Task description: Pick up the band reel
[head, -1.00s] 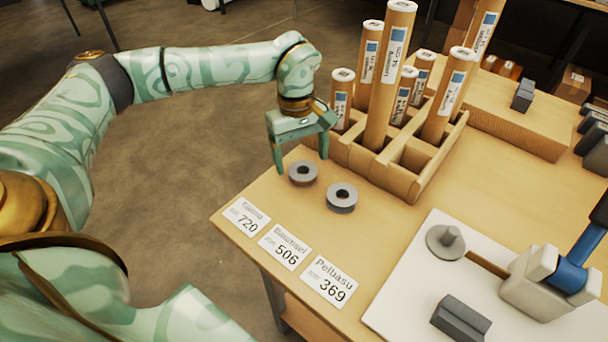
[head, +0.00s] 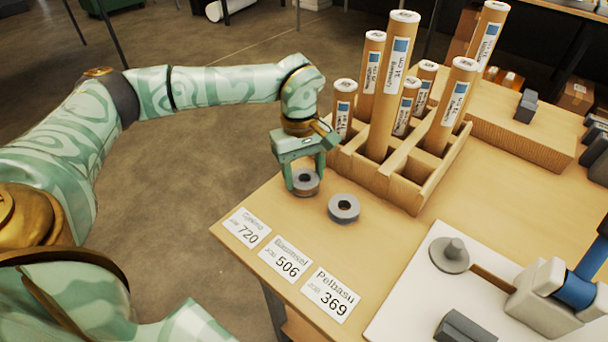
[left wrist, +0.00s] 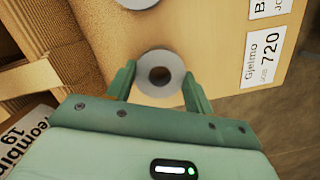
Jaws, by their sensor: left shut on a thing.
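Two grey reels with a hole in the middle are in the head view; which one is the band reel I cannot tell by name. My left gripper (head: 305,177) points down at the table's far left corner, shut on the left grey reel (head: 306,187), with a finger on either side of it. In the left wrist view this reel (left wrist: 160,88) lies between the two fingertips (left wrist: 158,90). The other grey reel (head: 343,208) lies flat on the table, to the right and apart from the gripper; part of it shows at the top of the left wrist view (left wrist: 138,2). My right gripper is not in view.
A wooden rack (head: 400,185) with several upright cardboard tubes stands just right of my left gripper. A white board (head: 410,310) with a blue-handled device is at the right.

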